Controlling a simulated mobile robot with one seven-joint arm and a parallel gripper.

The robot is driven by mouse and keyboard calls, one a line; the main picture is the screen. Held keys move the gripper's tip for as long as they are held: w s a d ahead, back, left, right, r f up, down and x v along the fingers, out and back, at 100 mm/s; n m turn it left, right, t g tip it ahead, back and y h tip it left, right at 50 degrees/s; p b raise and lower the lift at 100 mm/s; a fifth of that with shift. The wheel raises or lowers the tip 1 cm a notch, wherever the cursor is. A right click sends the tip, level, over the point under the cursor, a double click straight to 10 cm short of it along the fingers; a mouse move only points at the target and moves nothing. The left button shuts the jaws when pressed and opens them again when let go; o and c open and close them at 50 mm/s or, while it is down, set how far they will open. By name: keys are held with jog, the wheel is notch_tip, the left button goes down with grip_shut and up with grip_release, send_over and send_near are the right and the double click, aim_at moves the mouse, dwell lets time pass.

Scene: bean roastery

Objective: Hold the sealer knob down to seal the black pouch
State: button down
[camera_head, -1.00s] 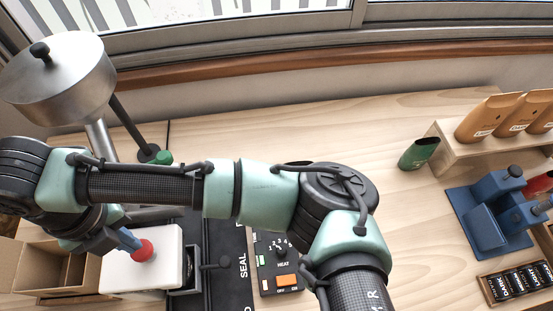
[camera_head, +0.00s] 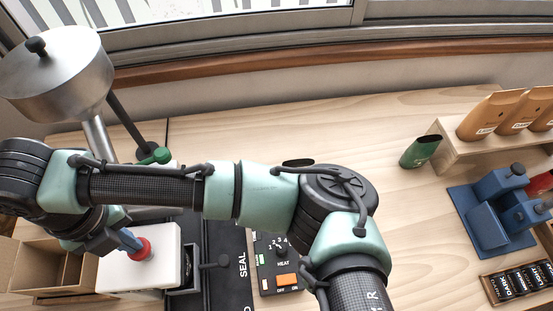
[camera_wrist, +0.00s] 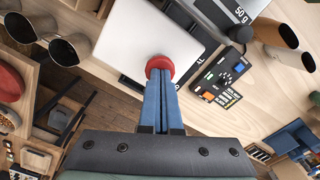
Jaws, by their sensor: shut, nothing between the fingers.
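The red knob (camera_head: 144,248) sits on a white block (camera_head: 172,240) beside the black sealer panel (camera_head: 236,285) marked SEAL. My gripper (camera_head: 136,245) is shut, with nothing between its blue fingers. Its fingertips meet the red knob, which also shows in the wrist view (camera_wrist: 158,63); how far down the knob is, I cannot tell. The control box (camera_head: 283,265) has a HEAT dial and an orange switch. My arm covers part of the sealer. I cannot make out the black pouch for sure; a dark oval edge (camera_head: 297,162) shows behind my arm.
A cardboard divider box (camera_head: 35,262) stands left of the white block. A metal hopper (camera_head: 62,75) rises at upper left. The middle table is clear.

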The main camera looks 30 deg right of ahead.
jog(key=shift+f+b, duration=0.8)
jog(key=shift+f, duration=0.35)
jog(key=shift+r, duration=0.1)
dwell(1.1)
notch_tip(320, 180, up, 6)
jog(key=p, duration=0.4)
jog(key=shift+p, duration=0.4)
dwell(0.5)
